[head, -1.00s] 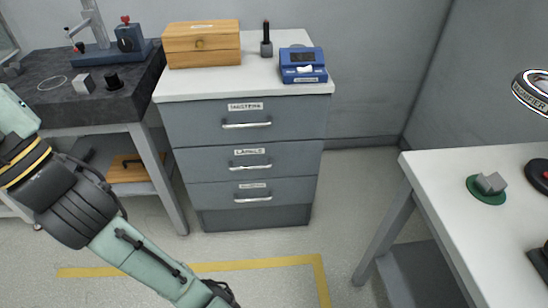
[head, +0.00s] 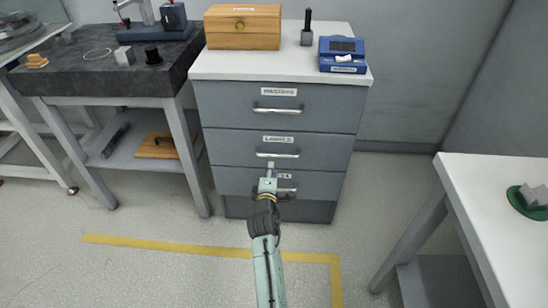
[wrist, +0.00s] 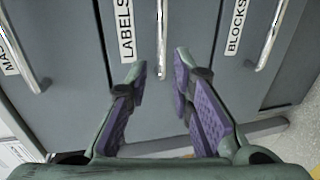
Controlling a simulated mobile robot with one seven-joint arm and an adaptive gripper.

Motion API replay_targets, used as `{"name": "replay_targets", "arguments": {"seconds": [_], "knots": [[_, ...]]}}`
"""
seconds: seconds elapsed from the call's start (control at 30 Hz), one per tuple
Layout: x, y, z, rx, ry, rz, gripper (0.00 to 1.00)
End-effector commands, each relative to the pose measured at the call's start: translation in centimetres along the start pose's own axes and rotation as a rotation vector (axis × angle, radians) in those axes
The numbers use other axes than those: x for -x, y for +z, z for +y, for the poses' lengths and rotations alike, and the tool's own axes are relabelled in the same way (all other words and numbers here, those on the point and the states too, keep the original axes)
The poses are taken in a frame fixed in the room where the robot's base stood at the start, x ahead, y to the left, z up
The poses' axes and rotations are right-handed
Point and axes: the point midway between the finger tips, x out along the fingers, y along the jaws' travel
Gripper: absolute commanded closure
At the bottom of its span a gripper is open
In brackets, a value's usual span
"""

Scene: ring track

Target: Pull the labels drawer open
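The labels drawer (head: 225,147) is the middle front of the grey cabinet and looks shut. Its label reads "LABELS" in the wrist view (wrist: 126,30). Its bar handle (head: 290,156) also shows in the wrist view (wrist: 162,45), lying in line with the gap between my fingertips. My gripper (wrist: 160,72) is open and empty, with a purple-padded finger to each side of that line. In the head view, my gripper (head: 269,172) is just below the handle and covers part of the lower drawer. Whether the fingers touch the handle I cannot tell.
The drawer above (head: 225,105) and the blocks drawer below (wrist: 235,85) have similar handles. A wooden box (head: 242,28) and a blue device (head: 342,56) stand on the cabinet. A dark-topped bench (head: 90,75) is left, a white table (head: 475,190) right.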

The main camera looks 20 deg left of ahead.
Motion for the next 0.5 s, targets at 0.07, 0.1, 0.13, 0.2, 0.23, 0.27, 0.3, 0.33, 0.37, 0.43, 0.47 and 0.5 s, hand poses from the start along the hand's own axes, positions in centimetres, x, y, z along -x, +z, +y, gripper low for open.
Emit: {"name": "replay_targets", "arguments": {"seconds": [0.07,0.1,0.13,0.2,0.23,0.27,0.3,0.33,0.37,0.43,0.47,0.5], "knots": [[-0.5,0.3,-0.4,0.011,-0.007,-0.006,0.79],[-0.8,0.3,-0.4,0.012,-0.007,-0.006,0.79],[-1.2,0.3,-0.3,0.011,-0.007,-0.006,0.79],[-2.3,0.3,-0.3,0.010,-0.007,-0.006,0.79],[-2.9,0.2,-0.2,0.009,-0.006,-0.006,0.79],[-3.5,0.2,-0.2,0.009,-0.006,-0.005,0.79],[-4.3,0.2,-0.2,0.009,-0.005,-0.004,0.79],[-4.9,0.2,-0.2,0.009,-0.006,-0.004,0.79],[-5.5,0.2,-0.2,0.008,-0.006,-0.004,0.79],[-6.8,0.2,-0.2,0.008,-0.005,-0.004,0.79],[-7.4,0.2,-0.2,0.008,-0.005,-0.004,0.79],[-8.0,0.1,-0.2,0.007,-0.006,-0.003,0.79]]}}
